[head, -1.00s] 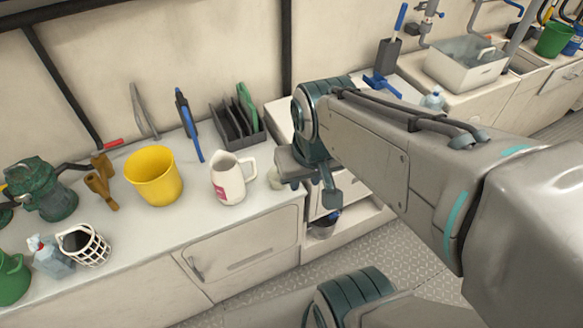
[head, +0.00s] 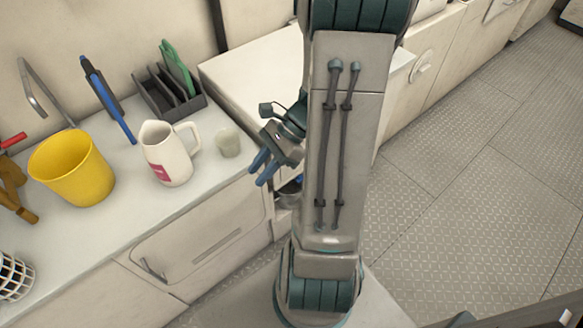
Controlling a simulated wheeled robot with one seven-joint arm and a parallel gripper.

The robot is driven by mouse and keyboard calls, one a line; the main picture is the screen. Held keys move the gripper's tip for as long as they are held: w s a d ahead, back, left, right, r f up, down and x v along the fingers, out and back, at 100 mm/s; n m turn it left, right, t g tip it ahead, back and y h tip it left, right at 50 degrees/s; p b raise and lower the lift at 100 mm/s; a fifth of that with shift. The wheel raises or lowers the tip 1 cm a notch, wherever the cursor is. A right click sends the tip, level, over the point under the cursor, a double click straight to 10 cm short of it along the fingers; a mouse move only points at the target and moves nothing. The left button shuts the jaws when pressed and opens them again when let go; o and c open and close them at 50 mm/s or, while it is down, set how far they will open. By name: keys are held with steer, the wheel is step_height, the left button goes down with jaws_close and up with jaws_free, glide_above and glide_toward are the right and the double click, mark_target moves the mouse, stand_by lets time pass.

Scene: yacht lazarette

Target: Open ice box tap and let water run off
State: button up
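My gripper (head: 257,177) is beside the front right end of the left counter, its two blue fingers pointing down and left with a gap between them. Nothing shows between them. A grey metal pail (head: 288,189) is partly visible below and behind the gripper, in the recess under the white top beside the counter. Much of the pail is hidden by my arm. I cannot make out the ice box tap; my gripper and arm cover much of that recess.
On the counter (head: 110,235) stand a yellow bucket (head: 72,170), a white jug (head: 168,155), a small pale cup (head: 228,143) near the gripper and a dark rack (head: 168,97). Grey patterned floor (head: 460,200) is clear on the right.

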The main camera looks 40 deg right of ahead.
steer(key=s+d+f+m+t+h+b, duration=0.1)
steer(key=d+f+m+t+h+b, duration=0.2)
steer(key=d+f+m+t+b, duration=0.6)
steer(key=s+d+f+m+t+h+b, duration=0.1)
steer(key=d+f+m+t+h+b, duration=0.15)
steer(key=d+f+m, duration=0.75)
steer(key=s+d+f+m+t+h+b, duration=0.1)
steer(key=d+f+m+t+h+b, duration=0.35)
steer(key=f+m, duration=1.05)
steer(key=shift+n+t+y, duration=0.3)
steer(key=shift+t+y, duration=0.5)
steer(key=shift+y, duration=0.1)
steer(key=w+a+b, duration=0.1)
steer(key=w, duration=0.3)
steer(key=w+b, duration=0.1)
steer(key=w, duration=0.4)
steer(key=w+a+f+b, duration=0.1)
steer(key=w, duration=0.3)
steer(key=shift+w+a+b, duration=0.3)
steer(key=shift+b, duration=0.1)
jaws_close()
